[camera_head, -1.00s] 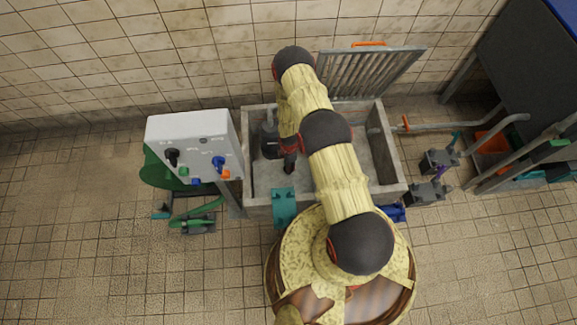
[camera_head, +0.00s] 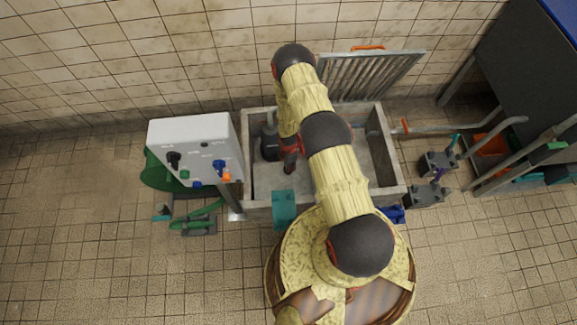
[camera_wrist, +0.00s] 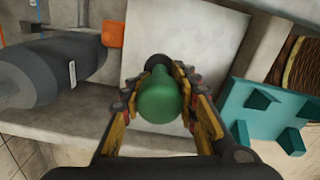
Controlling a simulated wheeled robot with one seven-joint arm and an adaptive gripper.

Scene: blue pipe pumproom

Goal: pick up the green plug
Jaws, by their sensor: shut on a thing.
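The green plug (camera_wrist: 160,96) is a smooth rounded green cylinder with a dark end, seen in the wrist view. My gripper (camera_wrist: 156,72) is shut on it, with one yellow-and-black finger on each side. Behind it lies a flat light grey surface (camera_wrist: 208,42); I cannot tell how far the plug is from it. In the head view my arm reaches over the stone trough (camera_head: 247,170), and my fingers and the plug are hidden there.
A dark pump (camera_head: 270,143) stands in the trough. A white control panel (camera_head: 195,143) with knobs is to the left. A teal bracket (camera_head: 284,207) sits on the trough's front edge. A grate (camera_head: 370,75) leans behind. Dark blocks (camera_head: 428,193) lie at the right.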

